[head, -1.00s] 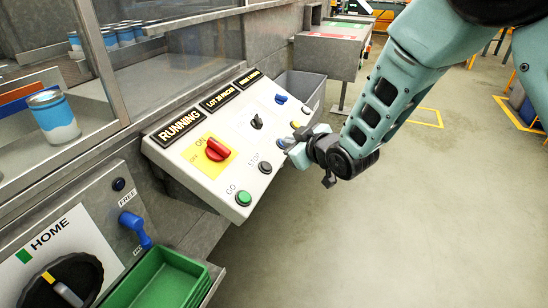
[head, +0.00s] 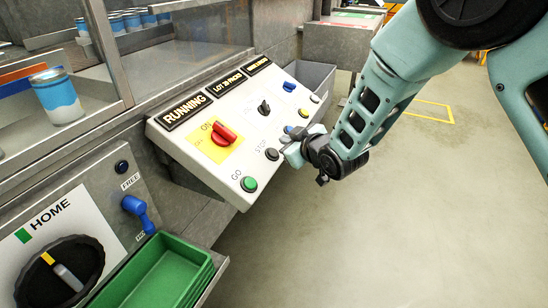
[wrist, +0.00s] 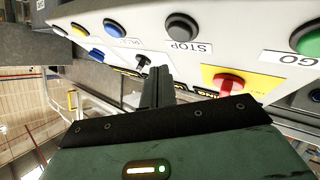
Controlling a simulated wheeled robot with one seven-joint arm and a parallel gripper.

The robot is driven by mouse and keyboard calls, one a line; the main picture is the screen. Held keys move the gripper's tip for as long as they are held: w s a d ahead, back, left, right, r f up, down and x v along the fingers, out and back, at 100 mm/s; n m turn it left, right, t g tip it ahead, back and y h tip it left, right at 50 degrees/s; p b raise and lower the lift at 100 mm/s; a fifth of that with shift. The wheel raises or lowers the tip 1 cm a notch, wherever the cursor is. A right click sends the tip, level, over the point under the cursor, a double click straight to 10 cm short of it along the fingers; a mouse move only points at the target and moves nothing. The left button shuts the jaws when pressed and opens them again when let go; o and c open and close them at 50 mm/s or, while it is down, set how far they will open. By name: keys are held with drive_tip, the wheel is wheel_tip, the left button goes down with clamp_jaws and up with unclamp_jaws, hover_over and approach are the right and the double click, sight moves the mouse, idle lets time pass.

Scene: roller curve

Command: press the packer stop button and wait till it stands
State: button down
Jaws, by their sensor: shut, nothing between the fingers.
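The dark grey stop button (head: 272,154) is on the sloping control panel (head: 222,171), beside the word STOP. It also shows in the wrist view (wrist: 182,27), uncovered and standing proud of the panel. The panel's first display (head: 186,109) reads RUNNING. My gripper (head: 290,149) is shut and empty, just right of the stop button in the head view. In the wrist view my closed fingers (wrist: 157,88) point at the panel below the button's level, and I see no contact with the button. The packer itself is not clearly identifiable.
Close to the stop button are a green GO button (head: 249,184), a red switch (head: 224,134) on a yellow plate, a black selector (head: 264,108) and blue and yellow buttons. A green tray (head: 160,276) and a HOME dial panel are lower left. Floor at right is open.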

sight(273, 148)
drive_tip(key=shift+w+a+f+b, duration=0.15)
drive_tip(key=shift+a+f+b, duration=0.25)
drive_tip(key=shift+f, duration=0.25)
drive_tip(key=shift+w+a+f+b, duration=0.1)
drive_tip(key=shift+a+f+b, duration=0.2)
drive_tip(key=shift+f+b, duration=0.25)
drive_tip(key=shift+f, duration=0.1)
idle(1.1)
drive_tip(key=shift+a+f+b, duration=0.2)
drive_tip(key=shift+f+b, duration=0.1)
drive_tip(key=shift+w+a+f+b, duration=0.15)
drive_tip(key=shift+a+f+b, duration=0.05)
drive_tip(key=shift+f+b, duration=0.2)
idle(0.7)
drive_tip(key=shift+r, duration=0.1)
drive_tip(key=shift+d+r+p, duration=0.4)
drive_tip(key=shift+d+r, duration=0.05)
drive_tip(key=shift+r, duration=0.25)
drive_tip(key=shift+r, duration=0.1)
drive_tip(key=shift+s+d+r+p, duration=0.2)
drive_tip(key=shift+d+r+p, duration=0.2)
drive_tip(key=shift+r, duration=0.3)
drive_tip(key=shift+s+d+r+p, duration=0.2)
drive_tip(key=shift+d+r+p, duration=0.2)
drive_tip(key=shift+r, duration=0.25)
drive_tip(key=shift+s+d+r+p, duration=0.2)
drive_tip(key=shift+d+r+p, duration=0.2)
drive_tip(key=shift+r, duration=0.3)
